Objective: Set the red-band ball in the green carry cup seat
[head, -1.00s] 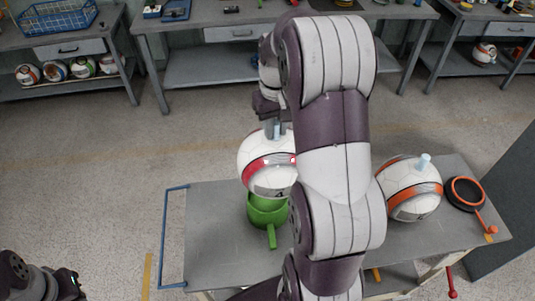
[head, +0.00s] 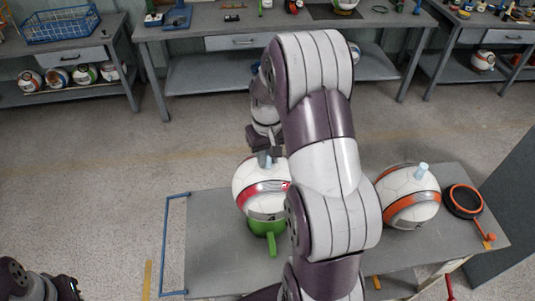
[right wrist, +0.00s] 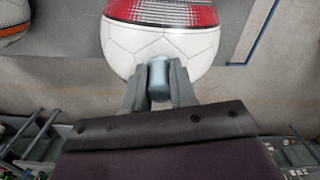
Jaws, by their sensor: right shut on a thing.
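The red-band ball (head: 260,193) is white with a red and grey band. In the head view it sits at or just above the green carry cup (head: 263,226), covering most of it. Whether it rests in the seat cannot be told. The cup's green handle (head: 271,244) points toward the front. My right gripper (head: 265,161) is above the ball, shut on its pale blue peg; the peg (right wrist: 159,80) and the red-band ball (right wrist: 161,37) show in the right wrist view. My left gripper (head: 68,287) is partly in view at the lower left; its fingers are not clear.
The grey cart top (head: 215,250) has a blue rail (head: 167,245) at its left. An orange-band ball (head: 408,198) with a peg and a black-and-orange ring (head: 464,201) are at its right. My right arm hides the middle. Benches stand behind.

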